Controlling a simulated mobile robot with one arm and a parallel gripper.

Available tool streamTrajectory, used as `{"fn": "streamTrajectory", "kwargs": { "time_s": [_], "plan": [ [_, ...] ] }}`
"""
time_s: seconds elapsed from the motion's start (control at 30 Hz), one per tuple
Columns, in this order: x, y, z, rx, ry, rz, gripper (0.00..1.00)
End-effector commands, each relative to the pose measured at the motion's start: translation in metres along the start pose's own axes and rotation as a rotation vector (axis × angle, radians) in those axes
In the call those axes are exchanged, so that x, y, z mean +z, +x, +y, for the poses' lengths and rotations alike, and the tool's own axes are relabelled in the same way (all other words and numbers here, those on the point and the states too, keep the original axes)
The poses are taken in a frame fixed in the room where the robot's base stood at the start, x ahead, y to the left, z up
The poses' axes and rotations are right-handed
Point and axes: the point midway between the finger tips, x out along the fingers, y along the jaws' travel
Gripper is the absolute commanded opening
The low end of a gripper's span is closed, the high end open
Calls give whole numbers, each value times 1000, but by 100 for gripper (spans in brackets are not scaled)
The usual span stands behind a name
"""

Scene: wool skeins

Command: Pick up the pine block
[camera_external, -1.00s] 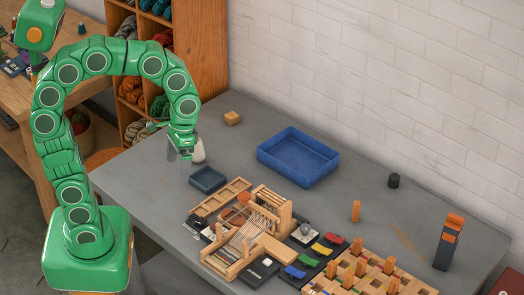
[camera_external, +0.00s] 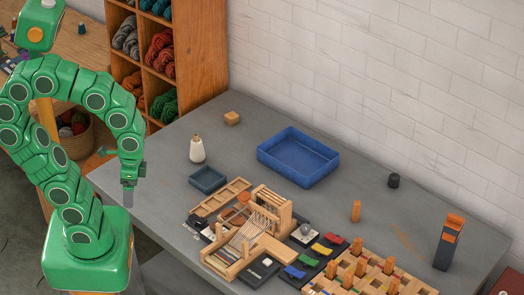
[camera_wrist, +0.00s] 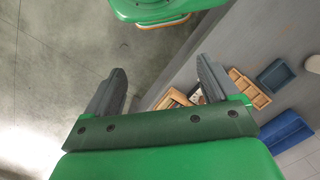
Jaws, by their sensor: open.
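The pine block (camera_external: 232,118) is a small light-brown wooden cube. It sits alone on the grey table near its back left part, left of the blue tray. My gripper (camera_external: 128,200) hangs at the table's left edge, well to the left of the block and nearer the camera. In the wrist view my gripper (camera_wrist: 160,72) has its two dark fingers wide apart with nothing between them. The pine block does not show in the wrist view.
A white cone (camera_external: 197,150) stands between my gripper and the block. The blue tray (camera_external: 298,183), a small dark tray (camera_external: 207,170) and a wooden loom (camera_external: 250,240) lie further right. A wooden shelf of wool (camera_external: 205,50) stands behind the table's left end.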

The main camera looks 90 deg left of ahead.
Motion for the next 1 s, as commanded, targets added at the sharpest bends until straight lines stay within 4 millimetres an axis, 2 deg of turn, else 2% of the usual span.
{"fn": "streamTrajectory", "kwargs": {
  "time_s": [0.33,0.47,0.57,0.8,1.0],
  "plan": [
    [0,-1,0,0,-2,-1,78],
    [1,-12,0,0,-2,0,78],
    [3,-32,0,0,-2,8,78],
    [14,-96,0,0,-2,4,78],
    [19,-132,0,0,-2,4,78]
  ]
}}
